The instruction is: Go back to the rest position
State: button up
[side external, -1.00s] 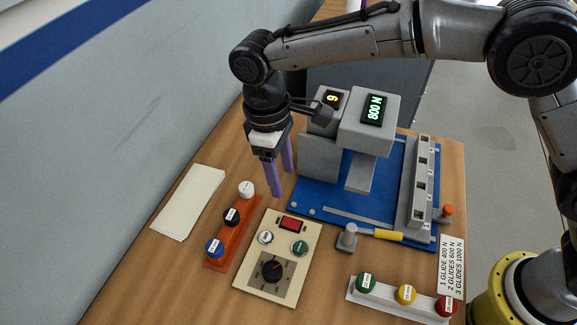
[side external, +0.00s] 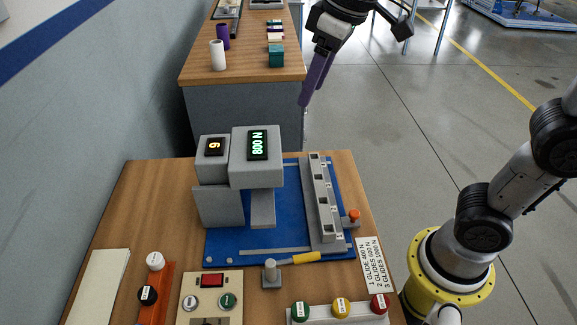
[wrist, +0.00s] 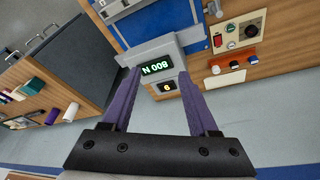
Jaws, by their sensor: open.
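My gripper (side external: 316,80) is high in the air at the top of the side view, above and behind the test machine. Its two purple fingers are apart and empty; they also show in the wrist view (wrist: 163,95). Below stands the grey test machine (side external: 264,178) on a blue base plate (side external: 290,215). Its displays read "800 N" (side external: 257,145) and "6" or "9" (side external: 214,146). The upper part of my arm runs out of the side view.
A control panel (side external: 211,303), an orange rack (side external: 155,300) with knobs, a white strip (side external: 320,315) with green, yellow and red buttons, and a yellow-handled lever (side external: 306,258) sit on the front table. A second table (side external: 240,65) behind carries cylinders and boxes. Floor is open at right.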

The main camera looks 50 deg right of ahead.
jog(key=s+d+f+m+t, duration=0.1)
jog(key=s+d+f, duration=0.2)
jog(key=s, duration=0.4)
jog(key=s+d+f+m+t, duration=0.1)
jog(key=s+d+f+m, duration=0.1)
jog(key=s+d+f, duration=0.2)
jog(key=s+f, duration=0.2)
jog(key=s, duration=0.2)
jog(key=shift+d+h, duration=0.15)
jog(key=shift+h, duration=0.25)
dwell(0.7)
